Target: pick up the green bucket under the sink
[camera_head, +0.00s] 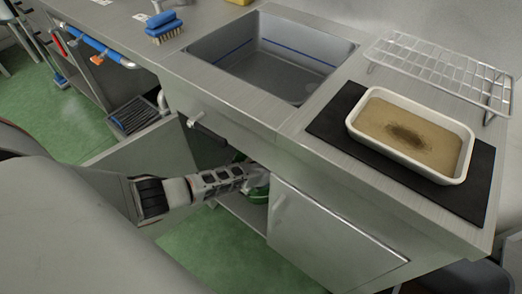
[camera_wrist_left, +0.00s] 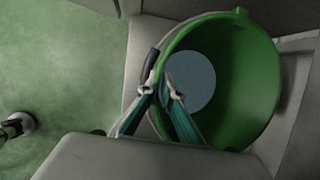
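The green bucket (camera_wrist_left: 245,85) stands in the cabinet, and my left wrist view looks into its mouth, onto a grey-blue disc at the bottom. A dark handle grip (camera_wrist_left: 150,65) lies along the left part of its rim. My left gripper (camera_wrist_left: 160,90) is at that rim. Its two fingertips are apart, one near the grip and one over the bucket's mouth; I see nothing clearly clamped. In the head view my left arm reaches under the sink (camera_head: 268,62); only a sliver of the bucket (camera_head: 258,188) shows there. My right gripper is not in view.
A cabinet door (camera_head: 325,235) is beside the opening on the right, with the worktop above. A white tray (camera_head: 410,135) with brown contents stands on a black mat (camera_head: 335,128); a wire rack (camera_head: 440,68) is behind it. Green floor (camera_head: 225,250) is free in front.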

